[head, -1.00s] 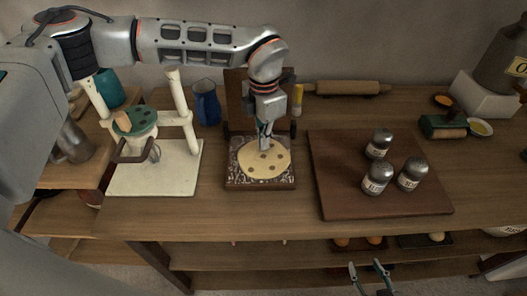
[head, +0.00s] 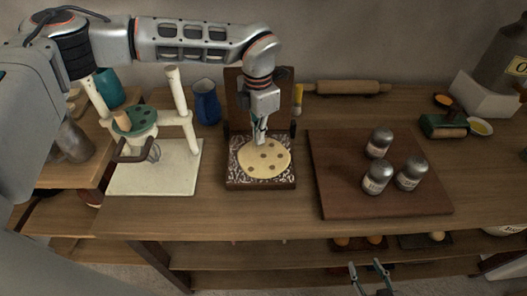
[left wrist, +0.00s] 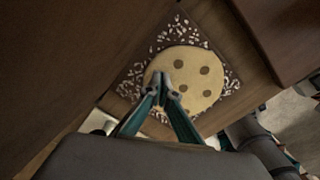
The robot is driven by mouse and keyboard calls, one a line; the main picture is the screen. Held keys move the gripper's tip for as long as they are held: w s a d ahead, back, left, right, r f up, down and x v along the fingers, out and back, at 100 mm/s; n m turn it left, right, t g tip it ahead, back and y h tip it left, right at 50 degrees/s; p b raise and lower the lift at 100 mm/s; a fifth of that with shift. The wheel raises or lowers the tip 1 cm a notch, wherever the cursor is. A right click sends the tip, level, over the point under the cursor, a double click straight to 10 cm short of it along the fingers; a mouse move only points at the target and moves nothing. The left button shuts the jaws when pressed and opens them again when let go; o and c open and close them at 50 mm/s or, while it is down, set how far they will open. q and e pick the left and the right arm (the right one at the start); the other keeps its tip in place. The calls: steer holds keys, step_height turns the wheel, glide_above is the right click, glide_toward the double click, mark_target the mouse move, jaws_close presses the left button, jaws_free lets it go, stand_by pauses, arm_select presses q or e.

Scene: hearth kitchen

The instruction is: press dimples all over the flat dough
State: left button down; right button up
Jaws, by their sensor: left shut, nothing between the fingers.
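The flat dough (head: 268,164) is a pale yellow disc on a dark, white-patterned board (head: 233,183). Several round dark dimples show on it, spread apart, with plain dough between them. In the left wrist view the dough (left wrist: 205,100) also shows its dimples. My left gripper (head: 260,141) is shut and empty, pointing down at the far left part of the dough. In the left wrist view its fingertips (left wrist: 167,82) overlap the dough's left part; I cannot tell whether they touch it. My right gripper (head: 370,266) is open and empty, low in front of the table.
An upright wooden panel (head: 248,92) stands right behind the board. A white stand with a green disc (head: 140,118) is to the left, a blue jug (head: 207,104) behind. A brown board (head: 335,190) with three shakers is to the right. A rolling pin (head: 347,88) lies at the back.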

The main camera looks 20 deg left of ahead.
arm_select(q)
steer(key=shift+f, duration=0.4)
steer(key=shift+s+f, duration=0.1)
steer(key=shift+f, duration=0.1)
stand_by(0.7)
steer(key=shift+r, duration=0.1)
steer(key=shift+r+p, duration=0.45)
steer(key=shift+r, duration=0.15)
step_height(320, 180, up, 7)
steer(key=p, duration=0.4)
